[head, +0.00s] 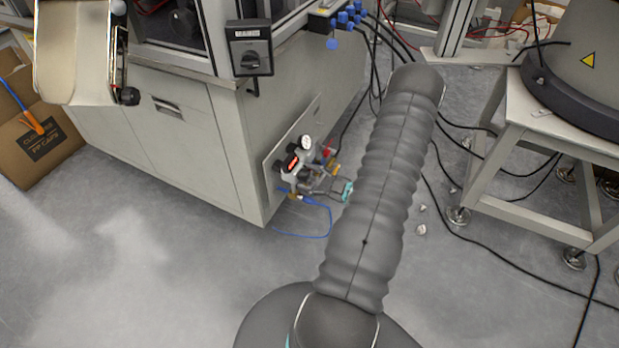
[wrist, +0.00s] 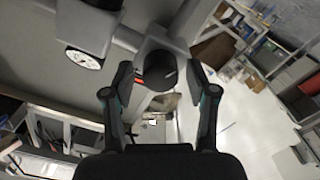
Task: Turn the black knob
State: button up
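The black knob (wrist: 157,64) sits at the middle of the wrist view, with a short red-orange mark on its left. My gripper (wrist: 158,78) is open, with one finger on each side of the knob. There seems to be a small gap between the knob and each fingertip; whether either touches is not clear. In the head view, a regulator unit with a gauge (head: 305,142) is mounted low on the cabinet side. My gripper cannot be clearly made out there. My grey sleeved arm crosses the picture.
A white-faced gauge (wrist: 84,60) is left of the knob in the wrist view. In the head view, a separate switch box (head: 249,48) hangs on the cabinet (head: 170,145). A metal stand (head: 560,125) is at the right, and cables cross the floor.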

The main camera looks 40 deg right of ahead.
dwell(0.3)
jog(key=v, duration=1.2)
dwell(0.4)
